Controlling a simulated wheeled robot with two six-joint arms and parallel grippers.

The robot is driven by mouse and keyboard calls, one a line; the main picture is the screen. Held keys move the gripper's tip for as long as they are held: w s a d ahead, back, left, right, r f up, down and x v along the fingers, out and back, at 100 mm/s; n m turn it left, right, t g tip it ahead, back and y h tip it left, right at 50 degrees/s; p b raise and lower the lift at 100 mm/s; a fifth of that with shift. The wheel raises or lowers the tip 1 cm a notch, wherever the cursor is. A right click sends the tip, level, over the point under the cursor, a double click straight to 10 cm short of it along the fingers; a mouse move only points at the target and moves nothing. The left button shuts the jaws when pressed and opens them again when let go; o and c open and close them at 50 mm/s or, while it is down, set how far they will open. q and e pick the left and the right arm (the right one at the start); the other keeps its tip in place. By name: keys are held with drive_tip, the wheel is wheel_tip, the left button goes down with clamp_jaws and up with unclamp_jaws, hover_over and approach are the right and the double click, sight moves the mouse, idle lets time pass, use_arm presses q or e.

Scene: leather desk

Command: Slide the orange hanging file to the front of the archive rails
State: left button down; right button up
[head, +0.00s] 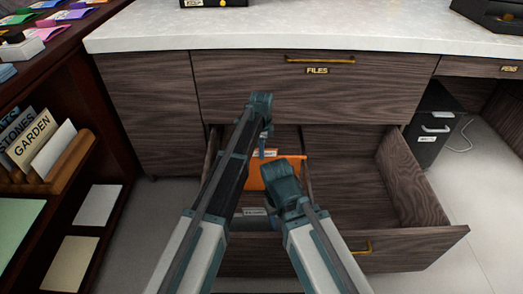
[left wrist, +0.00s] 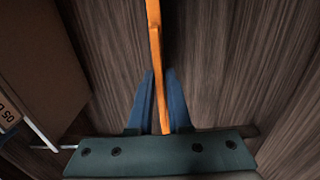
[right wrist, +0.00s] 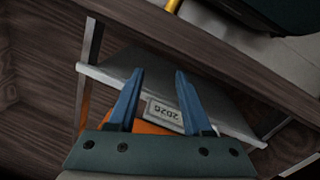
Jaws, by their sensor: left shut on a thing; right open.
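The orange hanging file (head: 258,178) hangs in the left part of the open drawer, partly hidden behind my arms. My left gripper (head: 268,151) reaches down at its top edge. In the left wrist view the orange file (left wrist: 154,50) shows as a thin upright strip between the blue fingers (left wrist: 153,100), which are shut on it. My right gripper (right wrist: 156,80) is open above a grey file (right wrist: 112,72) with a label reading 2026. Some orange shows just below its fingers. In the head view the right fingertips are hidden.
The open wooden drawer (head: 425,180) has an empty right compartment. A closed drawer labelled FILES (head: 230,88) is above it, under the pale worktop (head: 360,30). A dark bookshelf (head: 115,110) with cards and folders stands at the left. A brown file (left wrist: 40,65) hangs in the left wrist view.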

use_arm(q)
drive_tip(key=s, duration=2)
idle(2.2)
drive_tip(key=c, duration=0.8)
unclamp_jaws()
drive_tip(key=shift+o, duration=0.2)
drive_tip(key=shift+r, duration=0.15)
use_arm(e)
drive_tip(key=shift+w+r, duration=0.1)
drive_tip(key=shift+r, duration=0.05)
